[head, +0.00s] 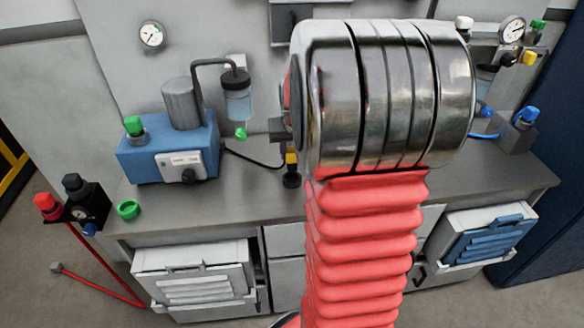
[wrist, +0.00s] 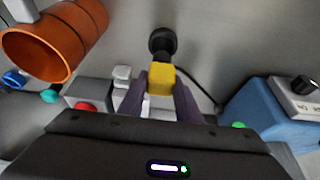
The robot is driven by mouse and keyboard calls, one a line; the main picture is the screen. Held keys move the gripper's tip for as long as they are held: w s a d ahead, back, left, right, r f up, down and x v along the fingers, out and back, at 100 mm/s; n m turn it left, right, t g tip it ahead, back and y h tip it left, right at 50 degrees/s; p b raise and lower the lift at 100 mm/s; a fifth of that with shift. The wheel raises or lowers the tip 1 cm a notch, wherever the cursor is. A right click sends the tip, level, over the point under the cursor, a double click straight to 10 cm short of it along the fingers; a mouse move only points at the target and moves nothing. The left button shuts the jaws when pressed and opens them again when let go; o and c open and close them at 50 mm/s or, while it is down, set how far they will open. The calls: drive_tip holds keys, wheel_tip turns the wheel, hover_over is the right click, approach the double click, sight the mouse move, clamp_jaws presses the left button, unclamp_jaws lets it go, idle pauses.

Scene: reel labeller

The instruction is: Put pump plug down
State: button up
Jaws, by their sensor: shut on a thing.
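The pump plug has a yellow block and a black round end; it shows in the wrist view (wrist: 161,77) and in the head view (head: 291,159). My gripper (wrist: 160,92) is shut on the yellow part, one dark finger on each side. In the head view my gripper (head: 278,128) is partly hidden behind my arm. The plug's black end points down at the grey bench top (head: 240,195); I cannot tell whether it touches. A black cable runs from the plug to the blue pump (head: 168,150), left of it in the head view.
A glass jar (head: 238,103) with a bent tube stands by the pump. A green ring (head: 128,209) lies near the bench's left end. An orange cylinder (wrist: 55,45) shows in the wrist view. Bench around the plug looks clear; my arm hides the part to its right.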

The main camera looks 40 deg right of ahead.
sight(292, 165)
drive_tip(key=shift+f, duration=0.8)
drive_tip(key=shift+f, duration=0.15)
drive_tip(key=shift+f, duration=1.75)
drive_tip(key=o, duration=1.2)
drive_tip(key=shift+f, duration=0.1)
drive_tip(key=v, duration=1.2)
drive_tip(key=shift+a, duration=0.15)
